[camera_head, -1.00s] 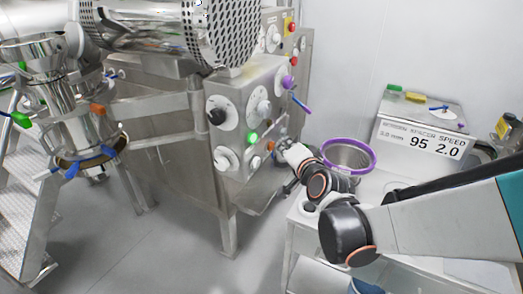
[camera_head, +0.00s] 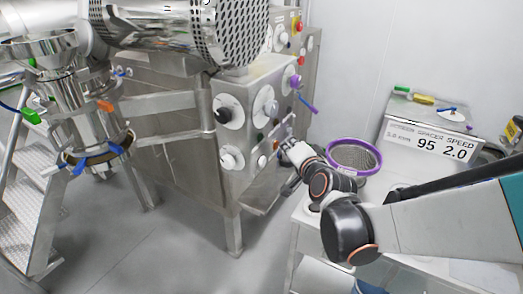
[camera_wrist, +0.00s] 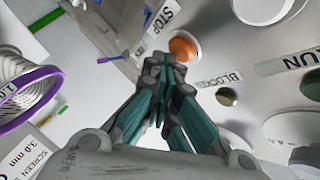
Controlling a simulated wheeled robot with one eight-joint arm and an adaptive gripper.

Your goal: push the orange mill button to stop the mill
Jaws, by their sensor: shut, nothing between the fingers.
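The orange mill button (camera_wrist: 183,46) sits on the steel control panel (camera_wrist: 225,45) beside a STOP label (camera_wrist: 163,18). It is also visible on the panel in the head view (camera_head: 276,145). My gripper (camera_wrist: 166,62) is shut and empty, with its fingertips at the lower left edge of the button in the wrist view. Contact with the button cannot be told. In the head view my gripper (camera_head: 283,155) is close to the panel's lower right. A RUN label (camera_wrist: 290,62) is to the right.
A purple-rimmed mesh screen (camera_head: 355,153) stands on a white table beside my arm. A spacer and speed display box (camera_head: 430,142) is at the right. White dials (camera_head: 229,111) and a red knob (camera_head: 298,26) are on the machine.

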